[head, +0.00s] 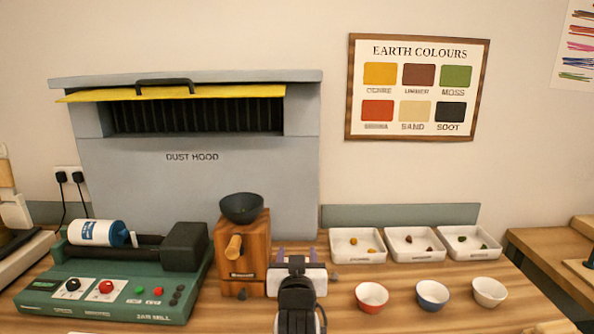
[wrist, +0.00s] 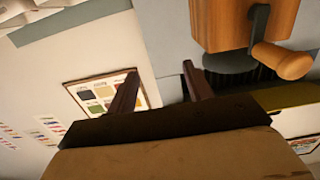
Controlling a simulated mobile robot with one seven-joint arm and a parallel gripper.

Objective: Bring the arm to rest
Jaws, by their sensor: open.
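My gripper (head: 297,262) is seen from behind in the head view, low in the middle, just right of the wooden grinder (head: 241,255). In the wrist view its two fingers (wrist: 160,88) stand apart with nothing between them. The wrist view is tilted, with the wall and the colour chart (wrist: 104,92) beyond the fingers. The grinder (wrist: 240,22) shows at the top right of that view with its crank knob (wrist: 282,60). A dark bowl (head: 241,208) sits on top of the grinder in the head view.
The green jar mill (head: 110,285) stands on the left with a white jar on it. The dust hood (head: 200,185) is behind. Three white trays (head: 357,258) hold small lumps; red (head: 371,297), blue (head: 432,295) and cream (head: 489,291) bowls stand in front of them, right of my gripper.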

